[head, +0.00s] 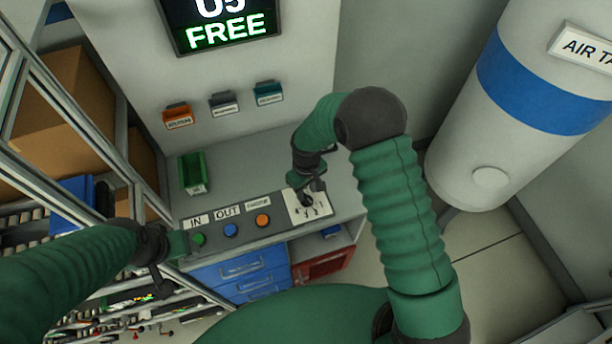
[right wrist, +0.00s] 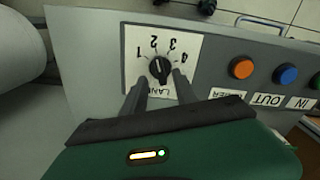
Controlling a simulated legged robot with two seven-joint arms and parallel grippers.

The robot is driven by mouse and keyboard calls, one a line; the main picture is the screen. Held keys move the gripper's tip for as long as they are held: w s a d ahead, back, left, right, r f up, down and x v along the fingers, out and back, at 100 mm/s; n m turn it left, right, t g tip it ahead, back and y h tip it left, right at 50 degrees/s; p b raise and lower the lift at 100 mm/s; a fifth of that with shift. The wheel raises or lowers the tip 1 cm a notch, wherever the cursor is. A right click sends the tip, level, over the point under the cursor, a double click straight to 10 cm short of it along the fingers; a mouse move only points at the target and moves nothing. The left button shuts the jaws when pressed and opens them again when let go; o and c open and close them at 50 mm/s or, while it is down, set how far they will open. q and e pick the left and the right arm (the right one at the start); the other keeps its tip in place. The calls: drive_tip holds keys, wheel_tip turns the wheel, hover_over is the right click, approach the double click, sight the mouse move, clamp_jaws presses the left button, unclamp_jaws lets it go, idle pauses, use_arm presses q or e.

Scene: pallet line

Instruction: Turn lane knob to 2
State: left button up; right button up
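The lane knob is a black dial (right wrist: 160,70) on a white plate (right wrist: 188,82) with several numbers around it, seen upside down in the right wrist view. A light mark shows on the knob, but which number it points at is too small to tell. My right gripper (right wrist: 159,77) is open, with one finger on each side of the knob; contact is not clear. In the head view my right gripper (head: 309,190) is over the plate (head: 321,212) and hides most of the knob. My left gripper (head: 160,278) hangs left of the console, its fingers unclear.
Green (head: 199,239), blue (head: 231,230) and orange (head: 263,220) buttons sit left of the plate on the grey console (head: 255,241). A green bin (head: 193,173) stands behind them. Shelving is at left, a white tank (head: 500,125) at right, blue drawers (head: 240,270) below.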

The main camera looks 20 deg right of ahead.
sight(306, 197)
wheel_tip(306, 197, up, 14)
drive_tip(key=b, duration=0.2)
